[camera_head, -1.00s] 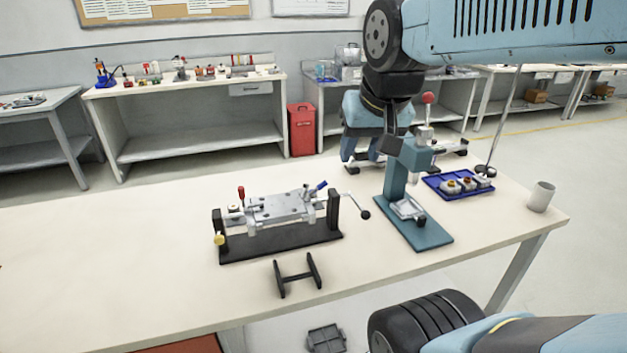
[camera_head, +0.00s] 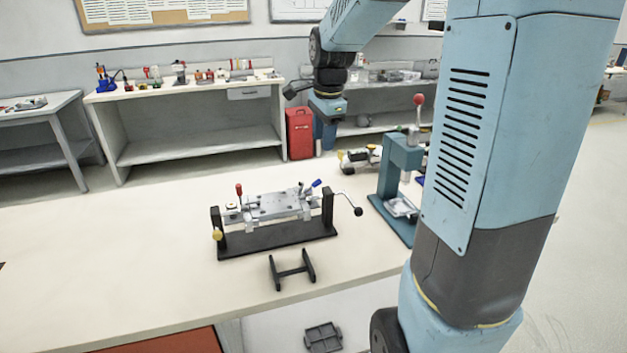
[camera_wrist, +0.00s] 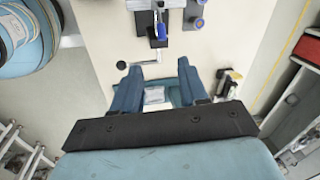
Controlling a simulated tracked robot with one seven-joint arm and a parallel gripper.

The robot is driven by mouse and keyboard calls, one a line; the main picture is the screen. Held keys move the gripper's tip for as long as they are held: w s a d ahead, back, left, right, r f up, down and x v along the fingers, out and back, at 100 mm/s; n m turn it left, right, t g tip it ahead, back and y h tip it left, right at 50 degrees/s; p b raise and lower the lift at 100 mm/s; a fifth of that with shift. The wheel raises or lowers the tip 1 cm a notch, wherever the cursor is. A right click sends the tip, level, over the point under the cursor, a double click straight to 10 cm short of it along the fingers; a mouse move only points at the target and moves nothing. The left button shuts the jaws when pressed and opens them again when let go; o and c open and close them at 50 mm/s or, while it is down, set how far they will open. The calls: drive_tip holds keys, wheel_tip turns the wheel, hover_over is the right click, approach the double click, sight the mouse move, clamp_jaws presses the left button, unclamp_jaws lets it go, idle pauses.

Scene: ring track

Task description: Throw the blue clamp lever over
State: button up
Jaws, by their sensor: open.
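The blue clamp lever (camera_head: 317,183) is a short blue handle at the back right of a metal plate on the black fixture (camera_head: 270,243). It slants up to the right. In the wrist view a blue lever (camera_wrist: 161,27) shows near the top, on the fixture's end. My gripper (camera_head: 325,135) hangs pointing down, above and behind the fixture's right end in the head view, clear of the lever. In the wrist view its two blue fingers (camera_wrist: 157,78) are apart, with nothing held between them.
A crank with a black ball (camera_head: 358,211) sticks out from the fixture's right. A teal press (camera_head: 398,165) with a red-knobbed handle stands to its right, partly hidden by my arm. A black stand (camera_head: 292,270) lies in front. The table's left (camera_head: 100,240) is clear.

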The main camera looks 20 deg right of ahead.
sight(318, 180)
drive_tip(key=w+f, duration=0.1)
drive_tip(key=f, duration=0.3)
drive_tip(key=w+f, duration=0.1)
drive_tip(key=f, duration=0.9)
drive_tip(key=shift+w, duration=0.4)
clamp_jaws()
drive_tip(key=shift+a, duration=0.35)
drive_tip(key=shift+d, duration=0.15)
